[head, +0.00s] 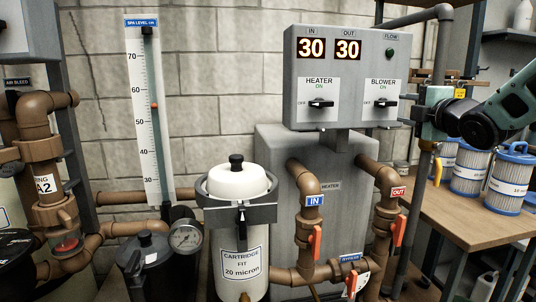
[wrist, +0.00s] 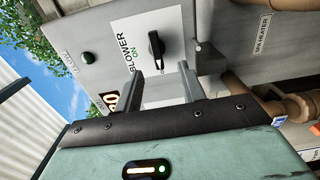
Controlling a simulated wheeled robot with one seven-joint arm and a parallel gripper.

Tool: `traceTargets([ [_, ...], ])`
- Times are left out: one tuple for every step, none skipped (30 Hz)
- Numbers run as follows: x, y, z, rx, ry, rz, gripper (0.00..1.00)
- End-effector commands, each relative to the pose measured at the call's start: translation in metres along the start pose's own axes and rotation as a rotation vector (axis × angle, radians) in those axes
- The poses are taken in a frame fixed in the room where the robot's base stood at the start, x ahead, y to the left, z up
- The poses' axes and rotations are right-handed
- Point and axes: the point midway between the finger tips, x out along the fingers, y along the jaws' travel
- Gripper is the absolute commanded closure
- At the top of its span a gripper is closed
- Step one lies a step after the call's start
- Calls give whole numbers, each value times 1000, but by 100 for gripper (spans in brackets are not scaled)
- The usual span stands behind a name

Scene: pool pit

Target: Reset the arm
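My arm comes in from the right in the head view, with my gripper (head: 410,119) at the right edge of the grey control box (head: 345,60). In the wrist view my gripper (wrist: 160,78) has its two fingers apart with nothing between their tips. The black blower knob (head: 386,102) stands just left of the gripper, its pointer lying level. In the wrist view the blower knob (wrist: 156,48) is ahead of the gap between the fingers, and I see no contact. The heater knob (head: 321,104) is further left on the same box.
Brown pipes with orange-red handles (head: 315,242) run below the box. A white cartridge housing (head: 243,235) stands front centre. On the right, a wooden bench (head: 460,222) carries several blue-capped filters (head: 470,172) beneath my arm. A level gauge (head: 148,110) stands at the left wall.

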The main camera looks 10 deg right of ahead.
Motion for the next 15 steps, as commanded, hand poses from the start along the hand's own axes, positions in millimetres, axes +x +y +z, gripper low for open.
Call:
traceTargets([
  [1,-4,-16,43,13,-34,60],
  [1,-9,-27,80,18,-64,60],
  [0,-17,-44,140,23,-114,60],
  [-1,-25,-59,192,26,-160,60],
  [-4,-34,-76,248,27,-213,60],
  [-11,-47,-100,326,26,-291,60],
  [-18,-58,-118,384,20,-354,60],
  [-26,-68,-136,439,13,-418,60],
  [-40,-82,-158,506,-2,-502,60],
  [-51,-92,-174,553,-16,-566,60],
  [-63,-101,-189,595,-33,-629,60],
  [-82,-114,-208,646,-61,-715,60],
  [-97,-122,-222,681,-84,-777,60],
  [-113,-131,-234,711,-112,-840,60],
  [-136,-141,-250,746,-152,-921,60],
])
